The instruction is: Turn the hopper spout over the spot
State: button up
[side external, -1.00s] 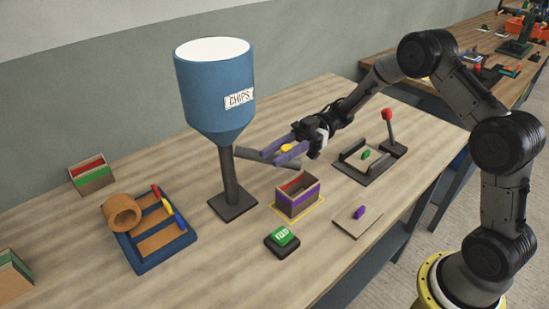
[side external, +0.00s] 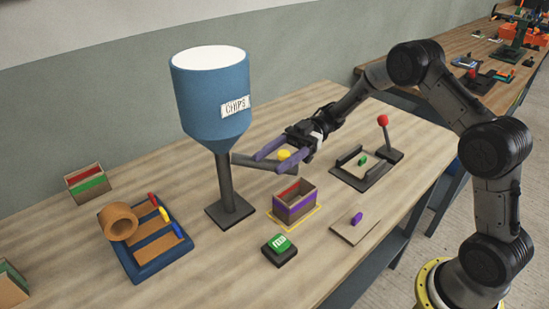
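The blue hopper (side external: 211,100), labelled CHIPS, stands on a dark post. A grey spout (side external: 250,161) sticks out low on its right side, with a yellow knob (side external: 284,155) near its outer end. My gripper (side external: 268,161) has long purple fingers at the spout's outer end. They are apart, with the knob between them; I cannot tell whether they touch it. The fingers hide part of the spout. The yellow-outlined spot (side external: 304,227) is on the table below and to the right, with an open purple-striped box (side external: 297,211) standing on it.
A green button (side external: 279,244) and a small board (side external: 349,230) with a purple piece lie in front. A red-knobbed lever (side external: 384,121) and dark fixture stand at right. A blue tray (side external: 150,262) with a cardboard tube is at left.

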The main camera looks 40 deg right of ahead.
jog(key=w+d, duration=0.1)
jog(key=d, duration=1.2)
jog(key=shift+w+d, duration=0.2)
jog(key=shift+d, duration=0.15)
